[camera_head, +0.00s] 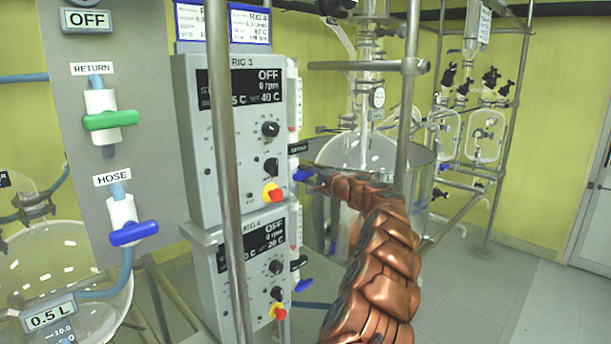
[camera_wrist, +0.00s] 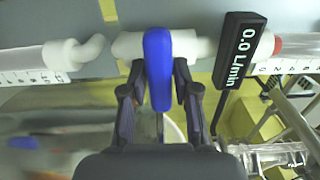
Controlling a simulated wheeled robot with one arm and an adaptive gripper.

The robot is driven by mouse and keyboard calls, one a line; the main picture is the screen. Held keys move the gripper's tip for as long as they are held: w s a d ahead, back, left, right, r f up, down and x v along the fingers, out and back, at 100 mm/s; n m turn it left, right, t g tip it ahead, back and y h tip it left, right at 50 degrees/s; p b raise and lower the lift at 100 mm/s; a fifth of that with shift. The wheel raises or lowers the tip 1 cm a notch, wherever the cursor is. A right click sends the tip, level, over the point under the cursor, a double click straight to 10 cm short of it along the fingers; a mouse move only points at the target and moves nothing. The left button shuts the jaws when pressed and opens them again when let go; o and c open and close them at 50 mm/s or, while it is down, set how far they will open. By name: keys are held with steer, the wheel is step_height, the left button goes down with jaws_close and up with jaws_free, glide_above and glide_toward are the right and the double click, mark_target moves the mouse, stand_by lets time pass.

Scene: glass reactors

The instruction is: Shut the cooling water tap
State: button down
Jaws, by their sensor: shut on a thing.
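The tap has a blue handle (camera_wrist: 158,68) on a white valve body (camera_wrist: 195,46), fixed along a horizontal white pipe in the wrist view. The handle lies crosswise to the pipe. My gripper (camera_wrist: 160,95) has one finger on each side of the handle and is shut on it. A black display (camera_wrist: 240,55) beside the tap reads 0.0 L/min. In the head view, the blue handle (camera_head: 303,174) shows at the right side of the RIG 3 unit (camera_head: 212,150). My gripper (camera_head: 318,182) is at it, mostly hidden by my copper arm.
Another blue handle (camera_head: 304,286) is on the RIG 4 unit (camera_head: 222,280) below. A HOSE tap (camera_head: 134,233) and a green RETURN tap (camera_head: 111,120) are on the left panel. A metal post (camera_head: 226,180) stands in front. Open floor (camera_head: 500,280) lies right.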

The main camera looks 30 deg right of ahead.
steer(key=c, duration=1)
jaws_free()
steer(key=shift+s, duration=0.1)
steer(key=v, duration=1.1)
steer(key=shift+s+d, duration=0.2)
steer(key=shift+s, duration=0.2)
